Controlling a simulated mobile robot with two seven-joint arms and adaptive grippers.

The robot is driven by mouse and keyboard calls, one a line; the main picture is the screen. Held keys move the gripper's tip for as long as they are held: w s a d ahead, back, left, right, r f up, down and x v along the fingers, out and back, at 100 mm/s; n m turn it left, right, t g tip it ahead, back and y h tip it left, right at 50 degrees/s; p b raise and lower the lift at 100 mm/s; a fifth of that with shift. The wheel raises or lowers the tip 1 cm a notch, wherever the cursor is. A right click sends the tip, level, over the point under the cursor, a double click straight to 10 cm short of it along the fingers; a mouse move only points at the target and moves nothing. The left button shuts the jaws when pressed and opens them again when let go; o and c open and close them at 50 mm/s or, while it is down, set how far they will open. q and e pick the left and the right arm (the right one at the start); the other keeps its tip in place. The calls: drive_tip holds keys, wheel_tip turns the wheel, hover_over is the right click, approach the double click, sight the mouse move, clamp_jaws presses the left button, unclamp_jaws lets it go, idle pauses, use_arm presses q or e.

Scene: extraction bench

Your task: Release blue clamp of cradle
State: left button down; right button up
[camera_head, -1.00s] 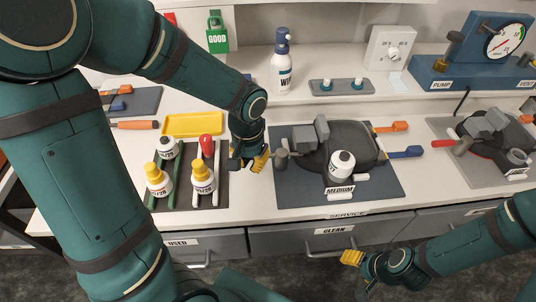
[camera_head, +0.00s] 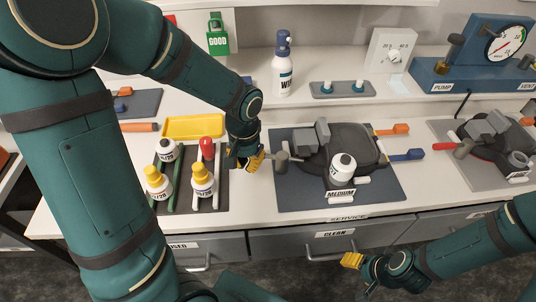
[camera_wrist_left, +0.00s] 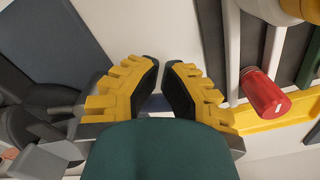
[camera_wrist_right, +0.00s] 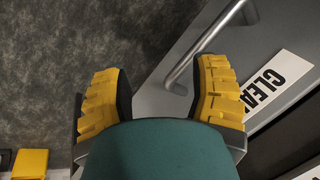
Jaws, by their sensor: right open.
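The cradle is a dark padded rest (camera_head: 345,140) on a blue-grey mat (camera_head: 300,200) labelled MEDIUM, at the bench centre. Its blue clamp handle (camera_head: 406,155) sticks out on the right, below an orange handle (camera_head: 391,130). A grey knob (camera_head: 281,158) is on its left side. A white bottle (camera_head: 342,167) stands at its front. My left gripper (camera_head: 252,162) is left of the grey knob, away from the blue clamp; its fingertips (camera_wrist_left: 161,66) show a narrow gap with nothing seen held. My right gripper (camera_head: 358,262) is open and empty, below the bench front; its fingers (camera_wrist_right: 160,75) are wide apart.
A rack (camera_head: 187,200) with yellow-capped bottles and a red-topped item (camera_head: 207,148) stands left of my left gripper, before a yellow tray (camera_head: 193,126). A second cradle (camera_head: 492,145) is at the right. Drawers with handles (camera_wrist_right: 205,45) lie near my right gripper.

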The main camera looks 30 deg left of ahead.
use_arm(q)
drive_tip(key=shift+w+a+p, duration=0.15)
drive_tip(key=shift+w+a, duration=0.25)
drive_tip(key=shift+w, duration=0.45)
drive_tip(key=shift+w+a+p, duration=0.15)
drive_tip(key=shift+w+a, duration=0.2)
drive_tip(key=shift+w, duration=0.6)
drive_tip(key=shift+w+r, duration=0.1)
drive_tip(key=shift+w+a, duration=0.2)
drive_tip(key=shift+w, duration=0.65)
drive_tip(key=shift+w+d+p, duration=0.15)
drive_tip(key=shift+w+p, duration=0.1)
drive_tip(key=shift+w, duration=0.5)
drive_tip(key=shift+w+d+p, duration=0.1)
drive_tip(key=shift+w+p, duration=0.1)
drive_tip(key=shift+w, duration=0.55)
drive_tip(key=shift+w+r, duration=0.1)
drive_tip(key=shift+w, duration=0.05)
